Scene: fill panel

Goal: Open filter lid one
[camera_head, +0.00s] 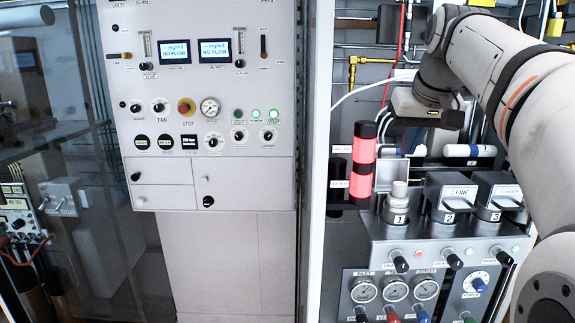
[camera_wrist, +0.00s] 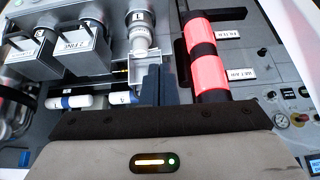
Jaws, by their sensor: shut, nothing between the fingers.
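Filter lid one (camera_head: 391,170) stands swung up behind housing 1, and the pale filter cylinder (camera_head: 399,191) in front of it is uncovered. In the wrist view, the lid (camera_wrist: 148,66) shows as a light frame beside the cylinder (camera_wrist: 139,37). My gripper's dark blue fingers (camera_wrist: 156,84) are together and empty, close behind the lid; I cannot tell whether they touch it. In the head view, my gripper's body is above and behind the filter row, with its fingertips unclear.
Lid two (camera_head: 452,192) and lid three (camera_head: 500,190) are down, right of housing 1. A red-and-black stack light (camera_head: 362,160) stands close on the left. Gauges (camera_head: 395,290) and knobs fill the panel front. White cylinders (camera_wrist: 75,101) lie behind the housings.

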